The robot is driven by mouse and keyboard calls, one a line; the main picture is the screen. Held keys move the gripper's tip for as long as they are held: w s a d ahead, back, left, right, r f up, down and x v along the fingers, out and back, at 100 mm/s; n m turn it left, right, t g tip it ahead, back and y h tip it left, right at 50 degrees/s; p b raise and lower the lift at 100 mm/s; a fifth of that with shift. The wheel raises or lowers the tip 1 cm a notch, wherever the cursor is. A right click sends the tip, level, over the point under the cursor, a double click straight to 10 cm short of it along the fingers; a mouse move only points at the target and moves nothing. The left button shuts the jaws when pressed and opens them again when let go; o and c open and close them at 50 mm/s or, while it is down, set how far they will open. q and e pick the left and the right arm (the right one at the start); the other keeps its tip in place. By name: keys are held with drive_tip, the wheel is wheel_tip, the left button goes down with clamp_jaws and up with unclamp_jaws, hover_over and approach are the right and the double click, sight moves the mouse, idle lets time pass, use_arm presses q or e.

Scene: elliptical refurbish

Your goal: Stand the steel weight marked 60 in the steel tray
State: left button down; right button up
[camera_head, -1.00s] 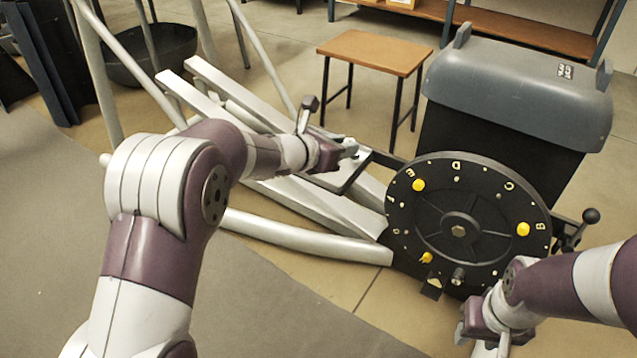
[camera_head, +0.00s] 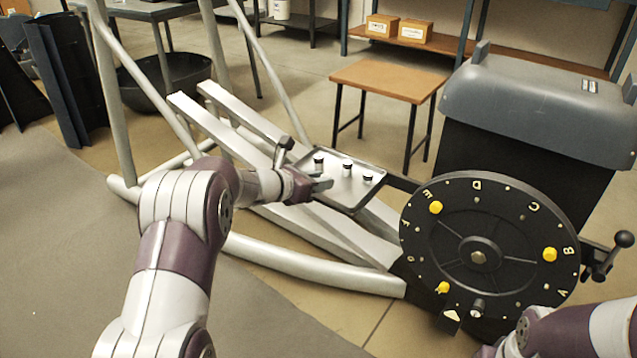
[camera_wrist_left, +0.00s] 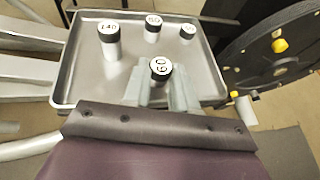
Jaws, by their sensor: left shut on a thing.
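The steel weight marked 60 (camera_wrist_left: 161,70) is a small cylinder with a dark rim and a white face. My left gripper (camera_head: 326,185) is shut on it, and the fingers (camera_wrist_left: 161,92) flank it in the left wrist view. The steel tray (camera_head: 372,166) is shallow and rimmed; it also shows in the left wrist view (camera_wrist_left: 82,75). The held weight is upright at the tray's near side; its foot is hidden, so I cannot tell whether it touches the tray. My right gripper (camera_head: 489,351) is mostly cut off at the bottom edge.
Three other dark-topped weights stand in the tray, one marked 140 (camera_wrist_left: 110,42). A black lettered wheel with yellow knobs (camera_head: 480,255) stands right of the tray. Pale frame beams (camera_head: 300,232) run beneath it. A wooden-topped table (camera_head: 390,80) is behind.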

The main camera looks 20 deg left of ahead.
use_arm(q)
drive_tip(key=shift+f+b, duration=0.4)
drive_tip(key=shift+f, duration=0.25)
drive_tip(key=c, duration=0.9)
unclamp_jaws()
